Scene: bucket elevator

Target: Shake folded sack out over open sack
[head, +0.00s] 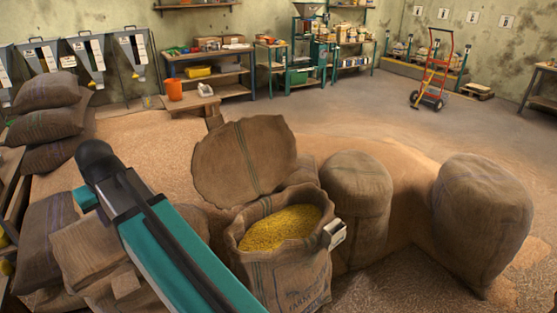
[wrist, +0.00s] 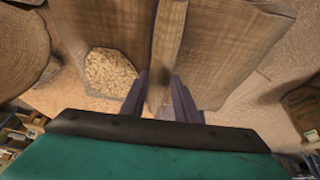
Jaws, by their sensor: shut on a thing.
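In the wrist view my gripper (wrist: 160,100) is shut on an upright fold of brown sackcloth, the folded sack (wrist: 168,45), with broad cloth on both sides. In the head view my teal arm hides the gripper and the grip. Folded brown cloth (head: 85,240) lies left of my arm there; I cannot tell whether it is the held sack. The open sack (head: 290,278) stands upright right of my arm, its mouth full of yellow grain. A broad flat brown cloth (head: 243,155) rises behind its mouth. A small patch of pale grain (wrist: 112,70) shows beside the held cloth.
Two full closed sacks (head: 357,210) (head: 482,220) stand right of the open sack. Stacked sacks (head: 48,120) are at the left. A low wooden stand (head: 192,103) with an orange bucket (head: 174,89) is behind. A red hand truck (head: 434,70) stands on clear floor at the back right.

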